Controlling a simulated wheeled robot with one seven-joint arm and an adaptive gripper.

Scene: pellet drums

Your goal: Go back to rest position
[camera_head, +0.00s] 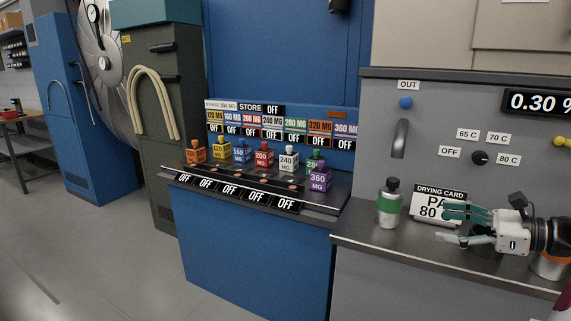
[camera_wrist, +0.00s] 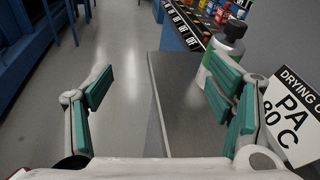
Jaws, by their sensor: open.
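My gripper (camera_head: 466,225) is at the right in the head view, over the grey counter (camera_head: 350,229), pointing left. Its teal-padded fingers are apart and nothing is between them; in the wrist view the gripper (camera_wrist: 165,95) also shows wide open. A grey bottle with a green band (camera_head: 389,204) stands upright on the counter to the left of the fingers. In the wrist view the bottle (camera_wrist: 226,48) is beyond the right finger, which partly hides it.
A drying card (camera_head: 432,203) reading PA 80 C stands behind my gripper, partly covered by it. Several coloured weights stand on the blue store bench (camera_head: 255,245). A knob (camera_head: 480,157) and a spout (camera_head: 400,138) are on the grey panel. The floor (camera_head: 110,260) at left is clear.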

